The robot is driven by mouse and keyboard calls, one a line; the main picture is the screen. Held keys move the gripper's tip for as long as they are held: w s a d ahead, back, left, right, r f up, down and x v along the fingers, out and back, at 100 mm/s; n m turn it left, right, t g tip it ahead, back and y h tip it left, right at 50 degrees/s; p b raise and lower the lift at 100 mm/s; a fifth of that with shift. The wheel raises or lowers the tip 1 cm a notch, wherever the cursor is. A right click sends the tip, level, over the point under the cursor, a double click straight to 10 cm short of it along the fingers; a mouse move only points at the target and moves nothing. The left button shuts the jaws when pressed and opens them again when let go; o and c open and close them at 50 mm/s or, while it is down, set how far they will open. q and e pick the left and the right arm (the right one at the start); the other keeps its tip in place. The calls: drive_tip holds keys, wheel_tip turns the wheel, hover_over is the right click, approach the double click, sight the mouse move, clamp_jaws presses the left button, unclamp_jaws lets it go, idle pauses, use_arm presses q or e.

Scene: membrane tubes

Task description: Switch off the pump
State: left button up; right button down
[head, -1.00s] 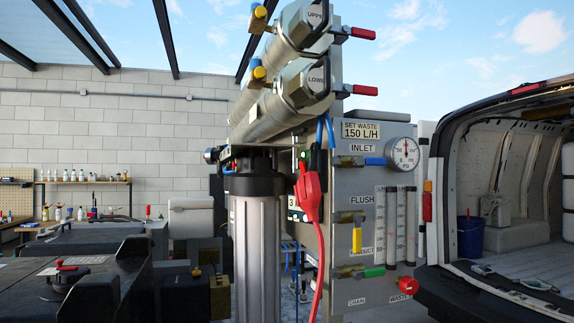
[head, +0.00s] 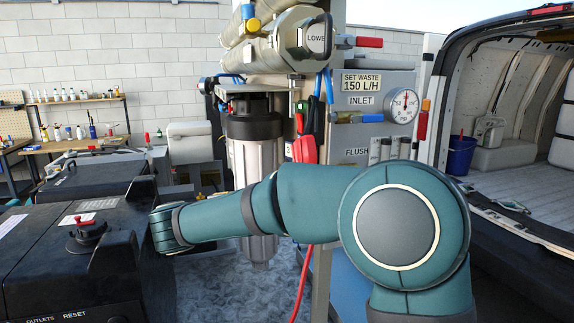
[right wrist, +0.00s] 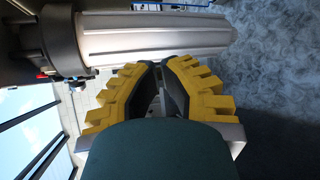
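No part labelled as the pump shows, and I cannot tell which machine is the pump. A black machine (head: 40,262) stands at the left, with a black knob with a red top (head: 86,228) on it and the words OUTLETS and RESET on its front. My right arm (head: 310,200) crosses in front of the membrane rig in the head view; its hand is hidden there. In the right wrist view my right gripper (right wrist: 160,68) has yellow ribbed fingers and dark pads, with a narrow empty gap. My left gripper is not in view.
The rig carries membrane tubes (head: 265,45), a valve panel (head: 375,82), a pressure gauge (head: 403,105) and a red clamp-like part (head: 305,148) with a red cable. A black-capped filter housing (head: 255,160) hangs behind my arm. An open van (head: 530,130) stands at the right.

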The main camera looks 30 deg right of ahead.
sight(299, 123)
use_arm(q)
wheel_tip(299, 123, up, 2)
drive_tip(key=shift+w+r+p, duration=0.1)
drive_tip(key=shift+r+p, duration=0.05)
drive_tip(key=shift+p, duration=0.6)
use_arm(e)
drive_tip(key=s+d+r+m+h, duration=0.1)
drive_tip(key=r+m+h, duration=0.1)
drive_tip(key=r, duration=0.7)
drive_tip(key=s+d+r+m+h, duration=0.1)
drive_tip(key=s+r+h, duration=0.1)
drive_tip(key=r, duration=0.7)
drive_tip(key=shift+s+m+t+h, duration=0.2)
drive_tip(key=shift+m+t+h, duration=0.2)
drive_tip(key=shift+h, duration=0.3)
drive_tip(key=shift+d, duration=0.1)
use_arm(q)
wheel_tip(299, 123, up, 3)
drive_tip(key=p, duration=0.2)
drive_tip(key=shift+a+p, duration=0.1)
drive_tip(key=shift+p, duration=0.3)
use_arm(e)
drive_tip(key=s+d+x, duration=0.1)
drive_tip(key=s+x, duration=0.1)
drive_tip(key=x, duration=1)
drive_tip(key=shift+d, duration=0.5)
drive_tip(key=shift+r, duration=0.1)
